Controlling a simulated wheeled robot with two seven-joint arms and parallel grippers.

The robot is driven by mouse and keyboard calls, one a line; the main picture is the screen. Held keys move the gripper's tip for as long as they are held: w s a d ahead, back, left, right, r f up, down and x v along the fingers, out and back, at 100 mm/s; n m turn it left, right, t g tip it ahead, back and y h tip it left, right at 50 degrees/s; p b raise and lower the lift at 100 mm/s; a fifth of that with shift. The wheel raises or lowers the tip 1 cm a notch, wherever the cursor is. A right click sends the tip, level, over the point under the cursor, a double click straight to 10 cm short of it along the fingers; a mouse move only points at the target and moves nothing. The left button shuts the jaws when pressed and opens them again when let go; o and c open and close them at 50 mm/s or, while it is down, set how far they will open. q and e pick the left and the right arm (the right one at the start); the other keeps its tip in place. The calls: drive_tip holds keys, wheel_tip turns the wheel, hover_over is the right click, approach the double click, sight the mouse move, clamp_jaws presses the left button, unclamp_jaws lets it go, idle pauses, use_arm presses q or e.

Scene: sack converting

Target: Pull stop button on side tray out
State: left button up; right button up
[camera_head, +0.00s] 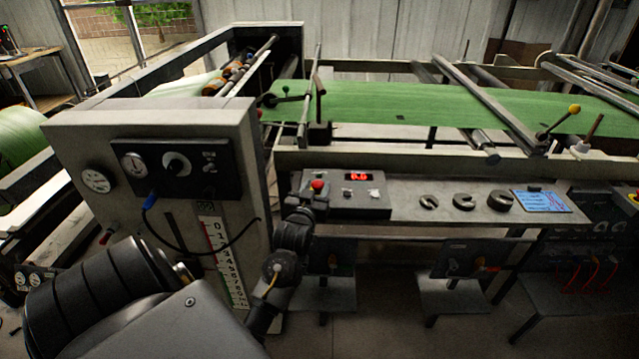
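The red stop button (317,185) sticks up at the left end of a grey control box (362,209) on the side tray (405,187). The box also has a red lit display (357,177) and small knobs. My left arm comes up from the bottom left past the tall grey cabinet. Its dark gripper (310,201) is at the left end of the box, just below and beside the button in the picture. The gripper is small and dark, so I cannot tell whether its fingers touch the button or how far apart they are. My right gripper is out of view.
Several dark slotted weights (465,202) and a blue card (541,201) lie on the tray to the right. The grey cabinet (239,144) with gauges stands close on the left. Green sheet (400,101) runs over rollers behind, with levers (558,121) near it.

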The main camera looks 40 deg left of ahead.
sight(316, 187)
use_arm(q)
drive_tip(key=shift+o, duration=1.3)
drive_tip(key=shift+f, duration=0.1)
drive_tip(key=shift+s+d, duration=0.1)
drive_tip(key=p+v, duration=0.2)
drive_tip(key=v, duration=0.1)
drive_tip(key=shift+s+d, duration=0.2)
drive_tip(key=shift+s, duration=0.15)
drive_tip(key=p+v, duration=0.2)
drive_tip(key=v, duration=0.4)
drive_tip(key=shift+s+d+p, duration=0.2)
drive_tip(key=shift+s+p, duration=0.1)
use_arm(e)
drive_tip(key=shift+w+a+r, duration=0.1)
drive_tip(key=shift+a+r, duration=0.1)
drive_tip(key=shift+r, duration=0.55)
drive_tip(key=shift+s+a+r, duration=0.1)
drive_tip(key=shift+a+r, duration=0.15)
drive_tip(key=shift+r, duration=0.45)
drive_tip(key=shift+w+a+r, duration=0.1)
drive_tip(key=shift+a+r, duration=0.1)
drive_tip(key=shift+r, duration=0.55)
